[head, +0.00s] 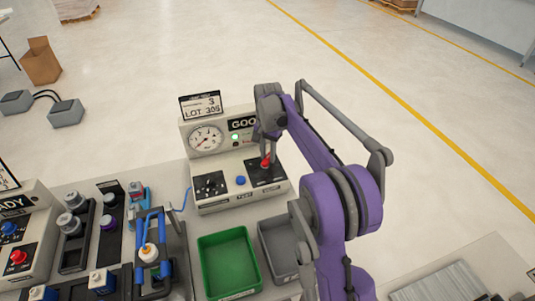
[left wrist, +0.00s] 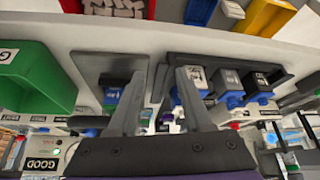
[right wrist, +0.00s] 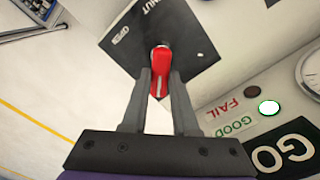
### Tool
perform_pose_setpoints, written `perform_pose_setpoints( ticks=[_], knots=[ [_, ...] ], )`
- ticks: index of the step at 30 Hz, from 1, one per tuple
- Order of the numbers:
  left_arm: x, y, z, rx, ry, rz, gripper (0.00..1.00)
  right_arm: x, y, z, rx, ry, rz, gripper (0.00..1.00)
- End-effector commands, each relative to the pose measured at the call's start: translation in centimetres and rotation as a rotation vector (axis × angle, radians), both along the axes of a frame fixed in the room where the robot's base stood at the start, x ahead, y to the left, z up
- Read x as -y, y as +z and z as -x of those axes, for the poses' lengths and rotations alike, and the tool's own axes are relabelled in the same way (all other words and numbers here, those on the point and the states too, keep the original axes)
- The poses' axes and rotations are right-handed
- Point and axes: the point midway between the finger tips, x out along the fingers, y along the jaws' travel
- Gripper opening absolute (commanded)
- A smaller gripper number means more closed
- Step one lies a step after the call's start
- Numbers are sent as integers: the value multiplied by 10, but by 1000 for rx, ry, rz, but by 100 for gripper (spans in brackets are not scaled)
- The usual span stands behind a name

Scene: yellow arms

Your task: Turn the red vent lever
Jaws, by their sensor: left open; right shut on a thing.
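The red vent lever (head: 266,161) stands on a black plate at the right of the grey test box (head: 215,205). It also shows in the right wrist view (right wrist: 160,60), upright between the fingertips, in front of the black plate (right wrist: 190,45). My right gripper (head: 265,138) reaches down over it, shut on the lever; the gripper shows closer in the right wrist view (right wrist: 160,78). My left gripper (left wrist: 161,72) is open, with nothing seen between its fingers. I cannot make it out in the head view.
A gauge (head: 206,138), a lit green lamp (head: 235,137) and a GOOD sign (head: 243,123) are on the box's back panel. A blue button (head: 240,181) is left of the lever. Green (head: 230,265) and grey (head: 279,248) trays stand in front. Racks and a blue fixture (head: 166,262) crowd the left.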

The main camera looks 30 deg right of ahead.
Motion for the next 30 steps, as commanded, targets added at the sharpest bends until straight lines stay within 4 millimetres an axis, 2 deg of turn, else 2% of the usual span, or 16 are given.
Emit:
perform_pose_setpoints(
  ticks=[11,12,17,26,30],
  knots=[
    [0,0,0,0,0,0,50,0,0,0,1,-8,1,0],
    [0,0,0,0,0,0,50,0,0,0,1,-8,1,29],
    [0,0,0,0,0,0,50,0,0,0,0,-7,0,57],
    [0,0,0,0,0,0,50,0,1,0,0,-6,0,57],
    [0,1,-1,1,0,0,50,0,14,0,0,-6,0,57]
  ],
)
